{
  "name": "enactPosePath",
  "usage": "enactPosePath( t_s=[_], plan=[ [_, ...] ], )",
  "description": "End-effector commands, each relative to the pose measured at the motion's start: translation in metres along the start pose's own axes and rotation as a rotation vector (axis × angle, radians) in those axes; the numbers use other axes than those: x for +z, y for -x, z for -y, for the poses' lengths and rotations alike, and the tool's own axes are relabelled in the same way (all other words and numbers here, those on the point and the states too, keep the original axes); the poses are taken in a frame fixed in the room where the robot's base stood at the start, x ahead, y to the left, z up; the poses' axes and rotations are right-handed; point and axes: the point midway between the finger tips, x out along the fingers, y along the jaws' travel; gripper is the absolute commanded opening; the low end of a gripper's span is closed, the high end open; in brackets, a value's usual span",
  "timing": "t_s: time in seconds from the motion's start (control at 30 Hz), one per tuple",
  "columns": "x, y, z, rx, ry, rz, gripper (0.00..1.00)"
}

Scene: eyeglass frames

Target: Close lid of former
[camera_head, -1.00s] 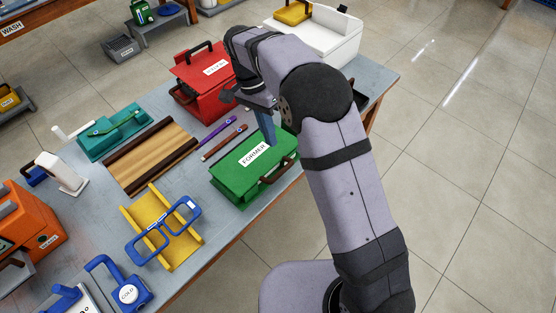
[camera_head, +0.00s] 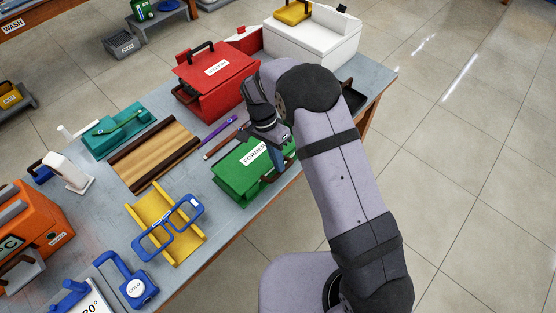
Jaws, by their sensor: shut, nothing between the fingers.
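The green box labelled FORMER (camera_head: 238,176) stands near the table's front edge, right of the middle. Its green lid lies flat on top and looks shut; the right part is hidden behind my arm. A dark handle on its front right side shows only partly. My gripper (camera_head: 279,168) points down over the right part of the lid, beside the label. Its fingers are shut and empty. Whether the fingertips touch the lid or handle I cannot tell.
A red box (camera_head: 215,80) and a white box (camera_head: 312,38) stand behind. A purple pen (camera_head: 219,128) lies left of my gripper. Blue eyeglass frames (camera_head: 168,228) rest on a yellow stand (camera_head: 158,205) at front left. A wooden board (camera_head: 152,155) lies at left.

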Motion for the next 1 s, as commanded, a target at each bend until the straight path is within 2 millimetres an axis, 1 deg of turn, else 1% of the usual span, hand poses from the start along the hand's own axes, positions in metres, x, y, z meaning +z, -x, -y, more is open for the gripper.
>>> enactPosePath(
  t_s=[0.17,0.4,0.43,0.67,0.77,0.87,1.0],
  plan=[
    [0.0,-0.002,0.0,0.001,0.0,0.0,0.0],
    [0.0,-0.026,0.0,0.002,-0.001,0.001,0.0],
    [0.0,-0.022,-0.001,0.0,-0.001,0.0,0.0],
    [0.0,-0.02,-0.001,0.001,0.0,0.0,0.0],
    [0.0,-0.016,-0.002,0.001,0.0,0.0,0.0],
    [0.0,-0.007,-0.003,0.001,0.0,0.0,0.0],
    [0.0,0.012,-0.005,-0.002,0.0,-0.001,0.0]
  ],
)
